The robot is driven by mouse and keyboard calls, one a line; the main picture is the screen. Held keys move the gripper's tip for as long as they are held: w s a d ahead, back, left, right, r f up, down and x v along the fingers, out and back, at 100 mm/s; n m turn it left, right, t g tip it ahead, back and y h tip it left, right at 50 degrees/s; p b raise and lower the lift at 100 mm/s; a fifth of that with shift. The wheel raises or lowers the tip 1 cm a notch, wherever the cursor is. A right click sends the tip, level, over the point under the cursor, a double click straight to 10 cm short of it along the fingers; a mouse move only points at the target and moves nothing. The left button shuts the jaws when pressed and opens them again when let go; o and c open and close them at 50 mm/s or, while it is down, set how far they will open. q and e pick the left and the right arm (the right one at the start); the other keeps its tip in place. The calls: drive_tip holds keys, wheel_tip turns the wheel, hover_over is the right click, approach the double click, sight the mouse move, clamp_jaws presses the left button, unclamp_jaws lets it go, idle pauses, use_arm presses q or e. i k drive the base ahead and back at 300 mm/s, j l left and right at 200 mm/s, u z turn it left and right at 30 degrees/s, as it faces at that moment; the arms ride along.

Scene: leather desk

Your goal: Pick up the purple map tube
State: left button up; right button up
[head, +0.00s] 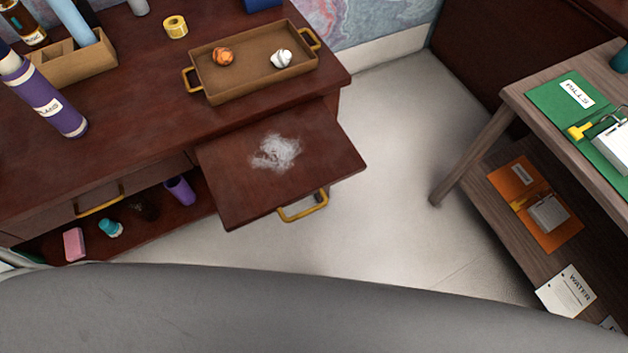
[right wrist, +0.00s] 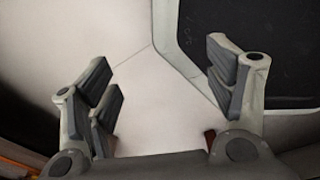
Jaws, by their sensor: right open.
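The purple map tube (head: 45,101) is at the left of the head view. It is a long purple cylinder with a white label, leaning or lying over the desk top (head: 130,110) beside a tan wooden holder; its upper end is cut by the picture's left edge. In the right wrist view my right gripper (right wrist: 165,95) is open and empty, with pale floor between its fingers. Neither gripper shows in the head view, and the tube does not show in the right wrist view.
The holder (head: 75,65) has a light blue tube in it. A brown tray (head: 235,83) holds an orange and a white crumpled ball. A drawer (head: 240,195) stands pulled out. A side table (head: 545,75) is at right, with clear floor between.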

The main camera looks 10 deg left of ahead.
sight(26, 81)
drive_tip(key=u, duration=1.8)
